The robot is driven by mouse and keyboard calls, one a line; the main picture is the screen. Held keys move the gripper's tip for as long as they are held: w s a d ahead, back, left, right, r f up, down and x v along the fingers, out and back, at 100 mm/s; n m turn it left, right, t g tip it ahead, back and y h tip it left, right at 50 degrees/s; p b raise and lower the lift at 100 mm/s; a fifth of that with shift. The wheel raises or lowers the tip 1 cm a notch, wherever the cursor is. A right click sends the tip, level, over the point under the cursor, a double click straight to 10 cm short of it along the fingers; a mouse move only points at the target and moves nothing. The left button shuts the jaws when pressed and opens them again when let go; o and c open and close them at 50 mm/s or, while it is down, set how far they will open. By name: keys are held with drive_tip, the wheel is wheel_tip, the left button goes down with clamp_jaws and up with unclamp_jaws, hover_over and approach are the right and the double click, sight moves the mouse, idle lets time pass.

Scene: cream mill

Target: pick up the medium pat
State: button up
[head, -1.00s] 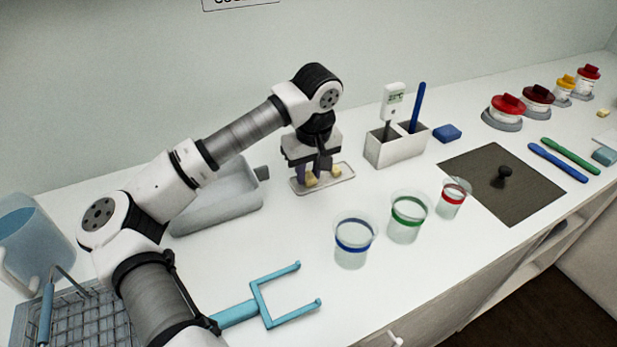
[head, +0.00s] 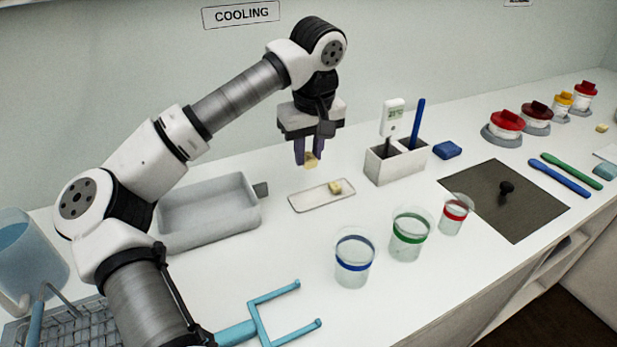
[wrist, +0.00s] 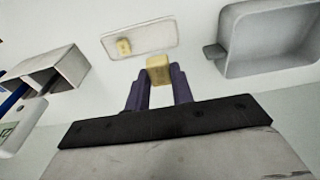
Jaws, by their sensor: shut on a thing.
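My gripper (head: 311,158) is shut on a pale yellow pat (head: 311,161) and holds it in the air above and behind the small clear tray (head: 310,203). In the wrist view the held pat (wrist: 158,70) sits between the purple fingertips (wrist: 158,85). Another, smaller-looking yellow pat (head: 335,187) lies at the right end of the tray; it also shows in the wrist view (wrist: 124,46). A further pale yellow piece (head: 601,128) lies far off at the right end of the counter.
A grey basin (head: 208,215) stands left of the tray and a white holder (head: 396,160) with a thermometer and a blue stick stands right. Three banded cups (head: 355,262) stand in front. A light blue fork-shaped tool (head: 275,318) lies near the front edge.

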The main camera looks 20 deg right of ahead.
wheel_tip(320, 180, up, 11)
drive_tip(key=shift+f, duration=0.2)
drive_tip(key=shift+s, duration=0.1)
idle(1.0)
